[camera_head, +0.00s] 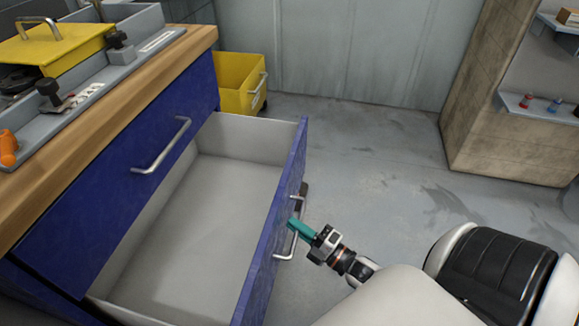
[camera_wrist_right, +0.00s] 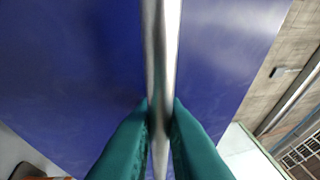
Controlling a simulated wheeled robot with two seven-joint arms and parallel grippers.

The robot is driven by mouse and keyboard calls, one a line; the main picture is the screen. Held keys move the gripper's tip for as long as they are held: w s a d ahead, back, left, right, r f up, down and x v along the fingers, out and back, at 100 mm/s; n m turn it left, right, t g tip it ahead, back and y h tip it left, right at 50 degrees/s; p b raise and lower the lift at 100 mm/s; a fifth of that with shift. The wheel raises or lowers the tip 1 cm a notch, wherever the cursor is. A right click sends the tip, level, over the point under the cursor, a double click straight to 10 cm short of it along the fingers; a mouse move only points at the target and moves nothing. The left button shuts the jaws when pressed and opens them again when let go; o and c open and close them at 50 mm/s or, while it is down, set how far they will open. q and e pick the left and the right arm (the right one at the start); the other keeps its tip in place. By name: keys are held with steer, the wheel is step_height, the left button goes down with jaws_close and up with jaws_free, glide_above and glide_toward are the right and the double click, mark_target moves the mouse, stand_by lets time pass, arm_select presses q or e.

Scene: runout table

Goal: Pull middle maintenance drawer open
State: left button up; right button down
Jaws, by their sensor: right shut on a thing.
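The blue middle drawer (camera_head: 277,230) stands pulled well out of the cabinet, and its grey inside (camera_head: 205,225) is empty. Its metal bar handle (camera_head: 292,243) is on the outer face. My right gripper (camera_head: 293,224) has its teal fingers at this handle. In the right wrist view, the fingers (camera_wrist_right: 160,125) are closed on both sides of the handle bar (camera_wrist_right: 161,60), with the blue drawer front (camera_wrist_right: 75,80) behind. My left gripper is not in view.
Above is a closed blue drawer with a metal handle (camera_head: 165,145), under a wooden worktop (camera_head: 120,108) bearing a yellow box (camera_head: 55,48) and tools. A yellow bin (camera_head: 238,82) stands on the floor behind. Grey floor (camera_head: 365,150) is clear to the right.

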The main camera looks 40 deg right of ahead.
stand_by(0.3)
steer(key=c, duration=1.5)
jaws_free()
steer(key=shift+s, duration=0.1)
steer(key=v, duration=1.2)
steer(key=shift+p, duration=0.4)
